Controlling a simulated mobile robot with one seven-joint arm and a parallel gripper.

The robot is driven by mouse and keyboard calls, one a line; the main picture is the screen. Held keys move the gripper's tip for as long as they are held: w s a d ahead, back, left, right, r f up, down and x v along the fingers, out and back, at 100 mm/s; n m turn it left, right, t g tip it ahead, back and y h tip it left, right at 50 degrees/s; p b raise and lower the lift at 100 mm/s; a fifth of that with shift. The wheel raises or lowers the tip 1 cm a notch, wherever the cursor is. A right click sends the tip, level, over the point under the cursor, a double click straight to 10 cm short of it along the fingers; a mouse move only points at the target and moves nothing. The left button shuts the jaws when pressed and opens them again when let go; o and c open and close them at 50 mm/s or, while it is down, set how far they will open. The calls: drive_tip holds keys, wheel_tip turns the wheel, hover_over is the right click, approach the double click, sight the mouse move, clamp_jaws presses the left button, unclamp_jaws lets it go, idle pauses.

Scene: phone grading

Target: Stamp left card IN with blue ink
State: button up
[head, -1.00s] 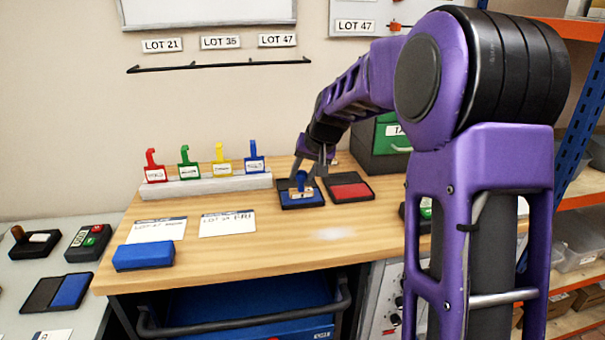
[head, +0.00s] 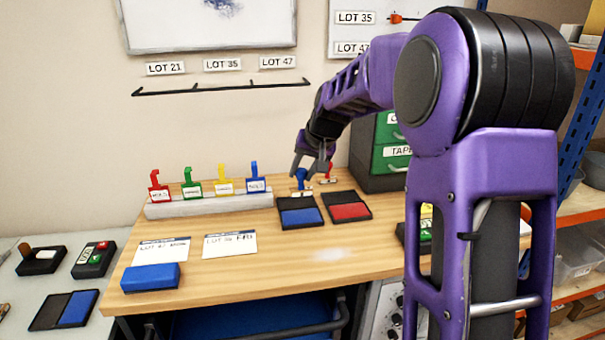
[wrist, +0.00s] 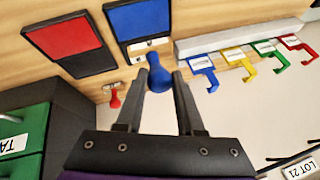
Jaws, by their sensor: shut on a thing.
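My gripper (head: 313,166) is shut on the blue handle of a stamp (head: 301,181). The stamp hangs upright at the back edge of the blue ink pad (head: 299,217) and appears raised above it. The wrist view shows the blue handle (wrist: 158,80) between my fingers (wrist: 157,100), with the pale base just beyond it, near the blue pad (wrist: 141,20). The left card (head: 161,251) lies flat on the wooden table, left of the pads. A second card (head: 230,244) lies to its right. Their small print is hard to read.
A red ink pad (head: 348,211) and a red stamp (head: 327,174) stand right of the blue pad. A blue block (head: 150,278) lies in front of the left card. A rack (head: 208,204) with coloured hooked tags stands behind the cards. Green drawers (head: 391,158) stand back right.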

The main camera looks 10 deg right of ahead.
drive_tip(key=s+a+f+n+g+y, duration=0.1)
drive_tip(key=s+a+n+g+y, duration=0.3)
drive_tip(key=a, duration=1.3)
drive_tip(key=s+a+n+t+h, duration=0.15)
drive_tip(key=a+n, duration=0.35)
drive_tip(key=a, duration=1.2)
drive_tip(key=shift+g+y, duration=0.35)
drive_tip(key=shift+s+f+b, duration=0.15)
drive_tip(key=shift+f+b, duration=1.6)
drive_tip(key=shift+f, duration=1.25)
drive_tip(key=shift+f+b, duration=0.4)
drive_tip(key=shift+f, duration=0.35)
drive_tip(key=shift+r, duration=0.1)
wheel_tip(320, 180, up, 7)
drive_tip(key=p, duration=0.5)
